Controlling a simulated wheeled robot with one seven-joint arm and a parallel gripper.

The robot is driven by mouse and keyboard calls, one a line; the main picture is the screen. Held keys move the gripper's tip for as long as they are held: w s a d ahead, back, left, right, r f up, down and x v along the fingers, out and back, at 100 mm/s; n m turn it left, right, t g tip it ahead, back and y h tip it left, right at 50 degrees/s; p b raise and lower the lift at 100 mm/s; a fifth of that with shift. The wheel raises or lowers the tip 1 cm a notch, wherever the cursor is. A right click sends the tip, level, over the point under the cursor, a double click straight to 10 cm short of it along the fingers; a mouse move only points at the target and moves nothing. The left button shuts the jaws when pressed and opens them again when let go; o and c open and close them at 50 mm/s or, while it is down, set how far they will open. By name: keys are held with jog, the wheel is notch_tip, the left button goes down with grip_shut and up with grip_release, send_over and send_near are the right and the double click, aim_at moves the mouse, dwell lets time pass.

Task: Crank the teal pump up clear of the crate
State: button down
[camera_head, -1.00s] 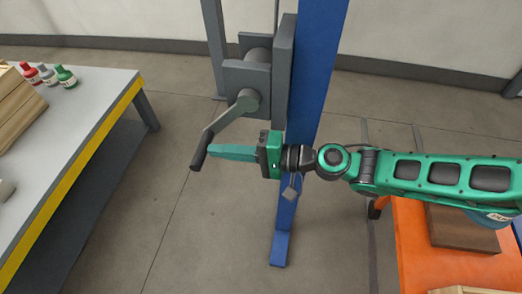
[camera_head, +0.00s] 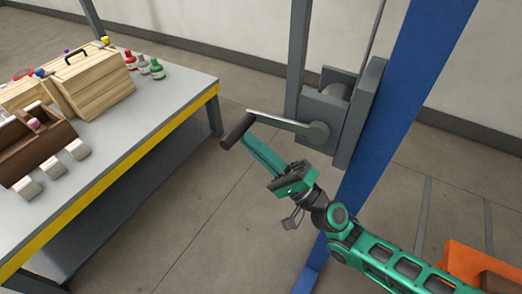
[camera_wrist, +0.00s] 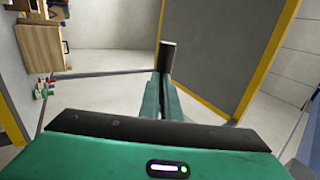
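The winch (camera_head: 345,110) is a grey box on the blue post (camera_head: 400,120). Its crank arm (camera_head: 285,122) points left and slightly up, ending in a dark cylindrical grip (camera_head: 237,130). My gripper (camera_head: 247,138) reaches up from the lower right, its teal fingers closed at the grip. In the wrist view the dark grip (camera_wrist: 167,56) stands between the ends of the two fingers (camera_wrist: 161,92), which appear shut on it. The teal pump and the crate do not show in either current view.
A grey table with a yellow edge (camera_head: 130,155) stands at left, holding wooden boxes (camera_head: 95,85), a brown tray (camera_head: 35,150) and small bottles (camera_head: 143,65). An orange surface (camera_head: 460,262) shows at lower right. Open floor (camera_head: 200,240) lies between.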

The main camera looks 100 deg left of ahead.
jog(key=shift+s+r, duration=0.2)
jog(key=shift+r, duration=0.55)
jog(key=shift+s+r, duration=0.15)
jog(key=shift+r, duration=0.6)
jog(key=shift+a, duration=0.1)
jog(key=shift+f, duration=0.15)
jog(key=w+d+f, duration=0.3)
jog(key=w+f, duration=0.5)
jog(key=f, duration=0.2)
jog(key=shift+w+d+f, duration=0.25)
jog(key=shift+d, duration=0.15)
